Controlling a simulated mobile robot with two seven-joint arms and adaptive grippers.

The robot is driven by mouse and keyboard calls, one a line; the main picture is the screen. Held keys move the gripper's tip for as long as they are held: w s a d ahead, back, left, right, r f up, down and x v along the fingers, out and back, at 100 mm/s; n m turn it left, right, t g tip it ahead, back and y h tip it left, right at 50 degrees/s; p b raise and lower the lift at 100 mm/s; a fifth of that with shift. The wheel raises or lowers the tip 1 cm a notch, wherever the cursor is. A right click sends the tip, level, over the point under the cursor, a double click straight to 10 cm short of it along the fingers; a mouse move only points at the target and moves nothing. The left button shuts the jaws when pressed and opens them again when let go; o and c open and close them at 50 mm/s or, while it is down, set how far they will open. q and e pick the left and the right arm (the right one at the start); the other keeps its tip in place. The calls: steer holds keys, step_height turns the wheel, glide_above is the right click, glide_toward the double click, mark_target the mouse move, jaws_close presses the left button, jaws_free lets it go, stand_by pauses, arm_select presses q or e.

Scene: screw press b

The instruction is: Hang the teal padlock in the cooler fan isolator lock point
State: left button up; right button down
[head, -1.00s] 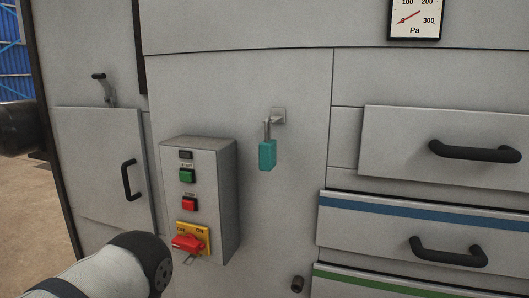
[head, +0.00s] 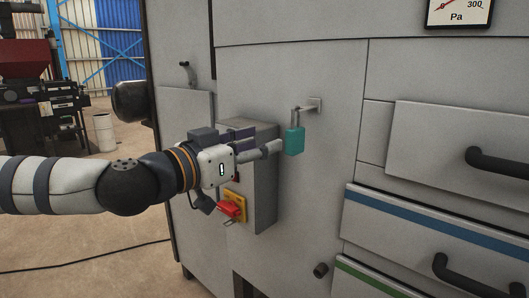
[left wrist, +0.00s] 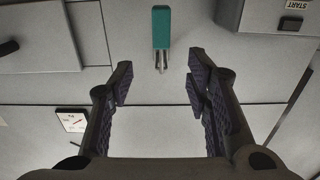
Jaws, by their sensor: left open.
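The teal padlock (head: 294,140) hangs by its shackle from a small grey hook plate (head: 315,104) on the grey cabinet front. It also shows in the left wrist view (left wrist: 161,28), upside down, just beyond the fingertips and between their lines. My left gripper (head: 262,145) is open and empty, a little to the left of the padlock and apart from it. Its spread fingers show in the left wrist view (left wrist: 158,80). The isolator has a red handle (head: 230,208) on a yellow plate, with a small metal loop below it. My right gripper is not in view.
The grey control box (head: 265,185) stands out from the cabinet behind my left gripper, which hides its buttons. Drawers with black handles (head: 497,160) are at the right. A black knob (head: 320,270) is low on the panel. A cable lies on the floor.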

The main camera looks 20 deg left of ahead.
mark_target(289, 134)
arm_select(q)
steer(key=w, duration=0.1)
steer(key=w+d+f+b, duration=0.1)
steer(key=w, duration=0.3)
steer(key=shift+w+d+f+b, duration=0.2)
steer(key=shift+d+f+b, duration=0.1)
steer(key=shift+b, duration=0.1)
steer(key=x, duration=0.4)
steer(key=r+b+x, duration=0.1)
steer(key=x, duration=0.1)
steer(key=shift+w+d, duration=0.1)
steer(key=shift+w, duration=0.1)
steer(key=shift+r, duration=0.15)
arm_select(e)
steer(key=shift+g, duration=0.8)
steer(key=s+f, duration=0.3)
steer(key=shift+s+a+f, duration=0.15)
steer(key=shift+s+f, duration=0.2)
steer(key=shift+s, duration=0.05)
arm_select(q)
jaws_close()
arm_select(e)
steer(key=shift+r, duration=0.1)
